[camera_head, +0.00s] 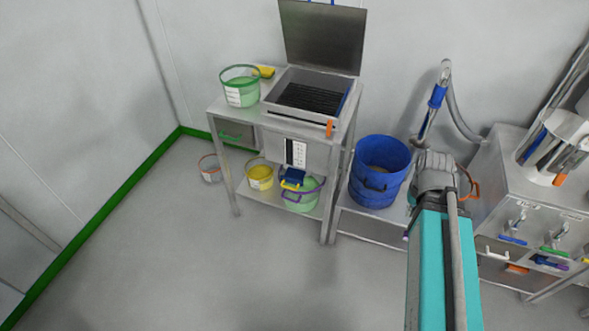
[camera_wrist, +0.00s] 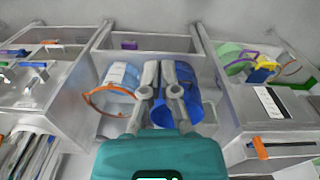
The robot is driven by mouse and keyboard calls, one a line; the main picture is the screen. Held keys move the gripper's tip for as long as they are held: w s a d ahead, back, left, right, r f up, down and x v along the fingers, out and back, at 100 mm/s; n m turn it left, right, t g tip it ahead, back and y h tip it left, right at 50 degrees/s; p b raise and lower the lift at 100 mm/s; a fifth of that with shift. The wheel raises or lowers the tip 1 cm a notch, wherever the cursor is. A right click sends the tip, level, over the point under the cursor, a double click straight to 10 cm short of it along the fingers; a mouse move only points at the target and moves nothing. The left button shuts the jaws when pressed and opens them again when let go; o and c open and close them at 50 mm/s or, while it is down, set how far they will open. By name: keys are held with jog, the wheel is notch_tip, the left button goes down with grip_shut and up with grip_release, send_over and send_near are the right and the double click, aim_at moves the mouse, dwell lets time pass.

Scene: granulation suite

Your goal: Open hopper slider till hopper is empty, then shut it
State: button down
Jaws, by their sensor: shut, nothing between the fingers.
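The hopper (camera_head: 312,93) is a grey metal box on a steel stand, with its lid up and a dark grille across its top. A striped black-and-white gauge (camera_head: 295,152) is on its front. A blue and yellow part (camera_head: 292,178), perhaps the slider, sits below the front, above a green bucket (camera_head: 304,195); it also shows in the wrist view (camera_wrist: 262,68). How full the hopper is cannot be seen. My gripper (camera_wrist: 167,66) is shut and empty, its two fingers side by side over the blue bucket's area, well away from the hopper stand.
A blue bucket (camera_head: 381,165) stands on a low steel shelf beside the stand. A bucket with an orange handle (camera_wrist: 118,78) is next to it. A green-rimmed tub (camera_head: 240,88) stands on the stand; a yellow bucket (camera_head: 260,176) is below. The floor in front is clear.

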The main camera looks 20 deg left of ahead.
jog(key=w+a+f+n+t+h+b, duration=0.3)
jog(key=w+a+f+n+b, duration=0.3)
jog(key=a+f+n+b, duration=0.5)
jog(key=w+a+f+n+t+h+b, duration=0.2)
jog(key=w+a+f+n+t+b, duration=0.3)
jog(key=f+b, duration=0.7)
jog(key=a+f+n+t+y+b, duration=0.1)
jog(key=a+f+n+t+b, duration=0.1)
jog(key=a+n+b, duration=0.4)
jog(key=s+a+f+n+t+y+b, duration=0.1)
jog(key=a+f+n+t+b, duration=0.2)
jog(key=a+n+b, duration=0.3)
jog(key=s+a+f+n+t+y+b, duration=0.1)
jog(key=a+f+n+t+y+b, duration=0.1)
jog(key=a+f+n+b, duration=0.2)
jog(key=a+n+b, duration=0.3)
jog(key=a+b, duration=0.5)
jog(key=a, duration=0.5)
jog(key=shift+f+t, duration=0.4)
jog(key=shift+w, duration=0.1)
jog(key=b+x, duration=0.3)
jog(key=x, duration=1.1)
